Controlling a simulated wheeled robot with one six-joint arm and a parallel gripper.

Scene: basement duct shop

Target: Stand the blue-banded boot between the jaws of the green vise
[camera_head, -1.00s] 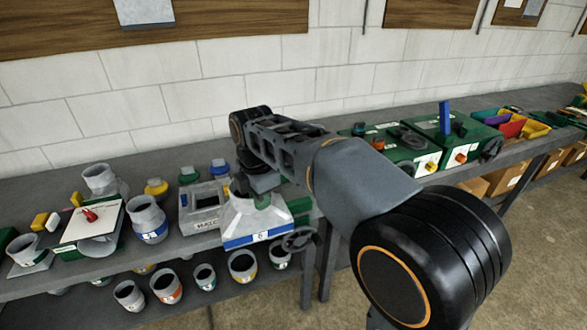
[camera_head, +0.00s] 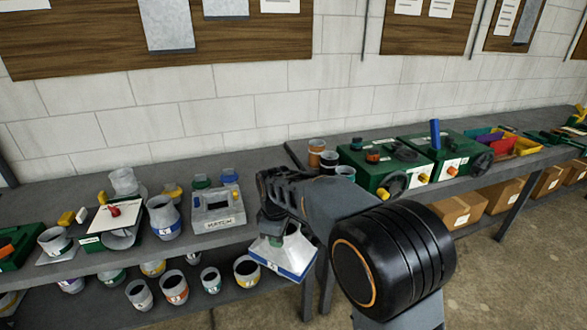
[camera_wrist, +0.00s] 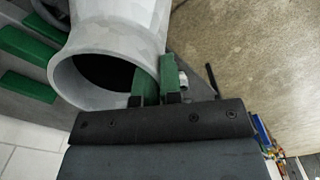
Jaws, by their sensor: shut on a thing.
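My gripper (camera_wrist: 157,85) is shut on the rim of the round collar of a pale grey boot (camera_wrist: 120,28), with one green finger inside the opening and one outside. In the head view the boot (camera_head: 291,250) hangs under my arm near the bench's front edge, somewhat tilted, flared end down. A blue band (camera_head: 279,267) runs along its lower edge. The wrist view shows green blocks on grey (camera_wrist: 28,42) left of the boot, perhaps part of the green vise; I cannot tell. My arm hides the bench behind it in the head view, and no vise jaws show clearly there.
A grey block labelled MATCH (camera_head: 217,222) stands on the bench left of my arm. Another blue-banded boot (camera_head: 164,218) stands left of it. Green machine boxes (camera_head: 385,165) stand to the right. Several banded fittings (camera_head: 174,288) stand on the lower shelf.

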